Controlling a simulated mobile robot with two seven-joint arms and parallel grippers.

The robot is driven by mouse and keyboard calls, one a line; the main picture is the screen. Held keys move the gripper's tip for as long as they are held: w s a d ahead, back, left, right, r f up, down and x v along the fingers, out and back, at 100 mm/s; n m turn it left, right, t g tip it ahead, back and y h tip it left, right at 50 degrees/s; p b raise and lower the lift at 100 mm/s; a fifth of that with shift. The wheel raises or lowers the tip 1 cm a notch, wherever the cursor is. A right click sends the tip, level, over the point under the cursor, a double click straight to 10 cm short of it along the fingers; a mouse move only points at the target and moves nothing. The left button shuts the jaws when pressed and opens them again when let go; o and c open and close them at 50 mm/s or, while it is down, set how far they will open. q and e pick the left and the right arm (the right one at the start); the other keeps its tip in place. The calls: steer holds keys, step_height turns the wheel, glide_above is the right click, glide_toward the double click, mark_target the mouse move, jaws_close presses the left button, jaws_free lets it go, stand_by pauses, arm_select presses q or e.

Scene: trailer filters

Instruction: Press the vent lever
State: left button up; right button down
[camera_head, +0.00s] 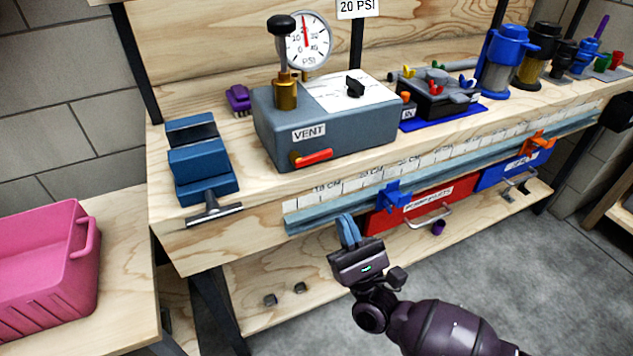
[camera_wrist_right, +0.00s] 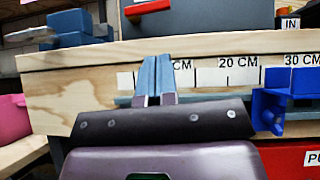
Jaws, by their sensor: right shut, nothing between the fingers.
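The vent lever (camera_head: 313,159) is a red-orange handle on the front face of the grey-blue box (camera_head: 356,141) labelled VENT, on the workbench. It points to the right and tilts slightly up. In the right wrist view a red-orange handle (camera_wrist_right: 147,7) shows at the top edge, on the box front. My right gripper (camera_head: 346,230) is below and in front of the lever, apart from it, before the bench's front edge. Its blue fingers (camera_wrist_right: 156,78) are shut together with nothing between them. My left gripper is not in view.
A pressure gauge (camera_head: 309,41) and black-knobbed valve (camera_head: 283,62) rise from the box. A blue vise (camera_head: 201,165) stands to its left, a pink bin (camera_head: 45,270) further left. A blue clamp (camera_head: 393,197) sits on the front rail, right of my gripper.

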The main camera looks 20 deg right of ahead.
mark_target(314, 158)
steer(key=shift+w, duration=0.1)
steer(key=x, duration=0.8)
steer(key=shift+w+r, duration=0.15)
steer(key=shift+r, duration=0.2)
steer(key=shift+w+r+p, duration=0.3)
steer(key=shift+w+r, duration=0.1)
steer(key=shift+w, duration=0.05)
